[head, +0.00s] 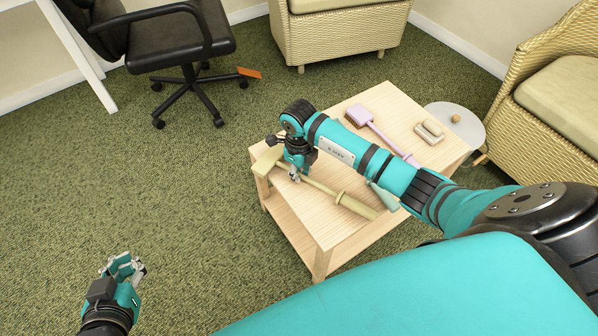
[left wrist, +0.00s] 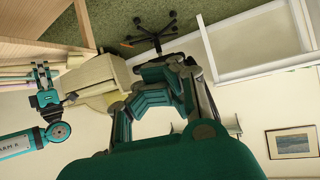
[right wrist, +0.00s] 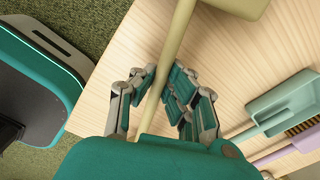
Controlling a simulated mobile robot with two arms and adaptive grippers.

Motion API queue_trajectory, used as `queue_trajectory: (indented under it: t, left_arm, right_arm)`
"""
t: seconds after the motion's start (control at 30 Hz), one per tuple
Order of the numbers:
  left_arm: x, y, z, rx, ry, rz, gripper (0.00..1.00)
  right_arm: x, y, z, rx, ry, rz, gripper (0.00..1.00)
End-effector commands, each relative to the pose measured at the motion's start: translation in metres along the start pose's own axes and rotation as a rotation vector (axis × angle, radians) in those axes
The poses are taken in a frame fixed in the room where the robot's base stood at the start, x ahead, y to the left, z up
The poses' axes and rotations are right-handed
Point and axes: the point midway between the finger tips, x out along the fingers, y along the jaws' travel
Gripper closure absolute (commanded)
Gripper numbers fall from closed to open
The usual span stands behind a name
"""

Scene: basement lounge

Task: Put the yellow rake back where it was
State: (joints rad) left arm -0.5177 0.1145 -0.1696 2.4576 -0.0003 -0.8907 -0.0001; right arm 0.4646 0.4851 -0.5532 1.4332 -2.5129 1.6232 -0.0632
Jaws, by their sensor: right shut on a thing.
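The yellow rake (head: 325,188) is pale yellow, with its head (head: 267,160) at the left corner of a light wooden table (head: 317,228) and its handle running to the lower right. My right gripper (head: 296,174) is shut around the handle near the head. The right wrist view shows the handle (right wrist: 157,95) between the fingers (right wrist: 163,88), above the tabletop; whether the rake touches the table I cannot tell. My left gripper (head: 127,266) is open and empty over the carpet, away from the table. My right arm hides part of the tabletop.
A teal scoop (right wrist: 283,103) shows in the right wrist view. An office chair (head: 180,45), wicker armchair (head: 557,60) and round side table (head: 468,118) stand around. Carpet at left is clear.

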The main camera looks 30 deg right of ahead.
Motion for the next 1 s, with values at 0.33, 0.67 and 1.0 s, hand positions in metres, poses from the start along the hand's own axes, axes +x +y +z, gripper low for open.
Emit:
queue_trajectory:
  t: [0.33, 0.67, 1.0]
  left_arm:
    - [0.001, 0.002, -0.007, 0.0, 0.037, 0.004, 1.0]
    - [0.002, 0.002, -0.014, 0.0, 0.073, 0.005, 1.0]
    - [0.003, 0.003, -0.021, 0.0, 0.11, 0.007, 1.0]
  right_arm:
    - [0.002, 0.0, 0.0, 0.0, -0.001, 0.0, 1.0]
    - [0.004, 0.0, 0.0, 0.0, -0.001, 0.0, 1.0]
    - [0.006, 0.0, 0.0, 0.001, -0.001, 0.0, 1.0]
